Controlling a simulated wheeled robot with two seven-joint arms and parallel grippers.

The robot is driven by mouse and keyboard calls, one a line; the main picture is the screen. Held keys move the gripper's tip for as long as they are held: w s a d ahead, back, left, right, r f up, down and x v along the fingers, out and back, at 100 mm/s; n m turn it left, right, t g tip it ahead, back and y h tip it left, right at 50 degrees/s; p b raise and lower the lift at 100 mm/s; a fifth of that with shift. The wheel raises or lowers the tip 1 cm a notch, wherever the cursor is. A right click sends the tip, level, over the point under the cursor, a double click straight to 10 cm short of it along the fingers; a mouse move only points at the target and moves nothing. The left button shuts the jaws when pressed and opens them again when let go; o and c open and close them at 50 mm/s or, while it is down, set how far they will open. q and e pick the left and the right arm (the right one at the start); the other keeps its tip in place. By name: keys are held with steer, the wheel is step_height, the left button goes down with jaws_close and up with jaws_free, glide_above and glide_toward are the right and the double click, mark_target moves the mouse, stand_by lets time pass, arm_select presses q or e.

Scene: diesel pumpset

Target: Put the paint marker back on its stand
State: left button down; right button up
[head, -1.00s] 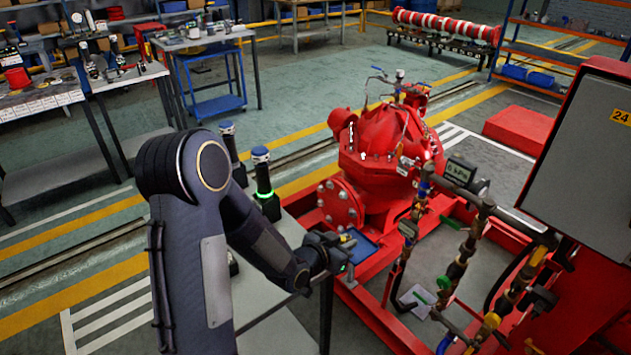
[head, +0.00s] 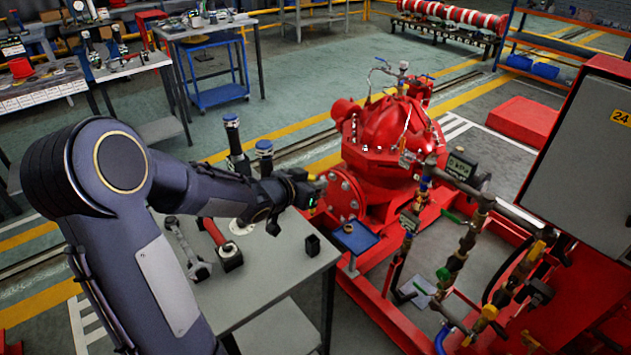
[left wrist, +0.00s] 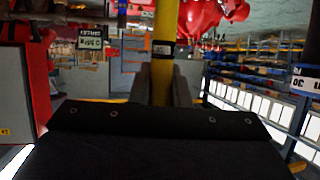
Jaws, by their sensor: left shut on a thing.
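My left gripper (head: 312,190) is raised above the far right part of the grey bench. It is shut on the yellow paint marker (left wrist: 163,80), which has a dark band and stands between the fingers in the left wrist view. In the head view the marker is too small to make out clearly at the gripper. A small black square holder (head: 312,245), which looks like the stand, sits on the bench near its right edge, below the gripper and apart from it. My right gripper is not in view.
The grey bench (head: 270,270) also bears a wrench (head: 188,248), a red-handled tool (head: 222,245) and two dark blue-topped devices (head: 264,152). A blue tray (head: 355,238) lies right of the bench, beside the red pump (head: 390,135) and its pipes. The bench front is clear.

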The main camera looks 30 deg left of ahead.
arm_select(q)
steer(key=shift+f+b, duration=5.15)
steer(key=shift+f, duration=1.25)
steer(key=shift+f+b, duration=0.8)
steer(key=shift+f, duration=0.2)
steer(key=c, duration=1.3)
jaws_free()
steer(key=shift+r, duration=0.1)
steer(key=p+v, duration=0.2)
steer(key=v, duration=0.5)
steer(key=shift+s, duration=0.4)
steer(key=shift+r, duration=0.1)
